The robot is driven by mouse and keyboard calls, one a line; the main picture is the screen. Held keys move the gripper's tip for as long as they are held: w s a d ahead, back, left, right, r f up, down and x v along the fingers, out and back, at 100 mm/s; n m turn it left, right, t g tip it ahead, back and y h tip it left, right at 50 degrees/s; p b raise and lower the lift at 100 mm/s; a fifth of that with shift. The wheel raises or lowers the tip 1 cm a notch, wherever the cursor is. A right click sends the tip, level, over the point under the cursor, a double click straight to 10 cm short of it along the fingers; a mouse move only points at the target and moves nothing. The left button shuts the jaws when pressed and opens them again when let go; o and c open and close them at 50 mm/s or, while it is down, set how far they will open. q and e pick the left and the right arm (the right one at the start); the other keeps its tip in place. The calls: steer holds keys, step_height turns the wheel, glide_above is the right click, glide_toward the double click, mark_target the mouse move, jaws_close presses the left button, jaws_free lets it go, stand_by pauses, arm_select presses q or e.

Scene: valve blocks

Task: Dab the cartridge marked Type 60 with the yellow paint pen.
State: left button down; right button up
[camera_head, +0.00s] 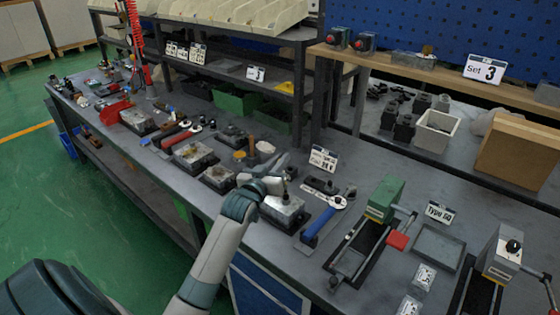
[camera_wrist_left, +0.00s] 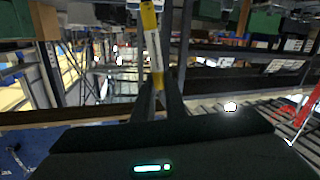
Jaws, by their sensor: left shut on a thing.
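My left gripper (camera_head: 272,176) is over the workbench, above a grey metal block (camera_head: 284,211). In the left wrist view the left gripper (camera_wrist_left: 157,88) is shut on the yellow paint pen (camera_wrist_left: 153,50), which has a pale label band and points away from the wrist. The pen is too small to make out clearly in the head view. A card reading about "Type 60" (camera_head: 439,212) stands at the right behind an empty-looking grey tray (camera_head: 438,247). I cannot tell which part is the Type 60 cartridge. My right gripper is not in view.
A green-headed press (camera_head: 384,197) with a red pad and a grey press (camera_head: 503,250) stand at the right. Several blocks and tools fill the bench's left. A shelf (camera_head: 225,65) stands behind.

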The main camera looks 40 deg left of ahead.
arm_select(q)
steer(key=shift+f, duration=0.6)
stand_by(0.9)
steer(key=shift+r, duration=0.1)
step_height(320, 180, up, 7)
steer(key=p, duration=0.6)
steer(key=shift+p, duration=0.35)
stand_by(0.5)
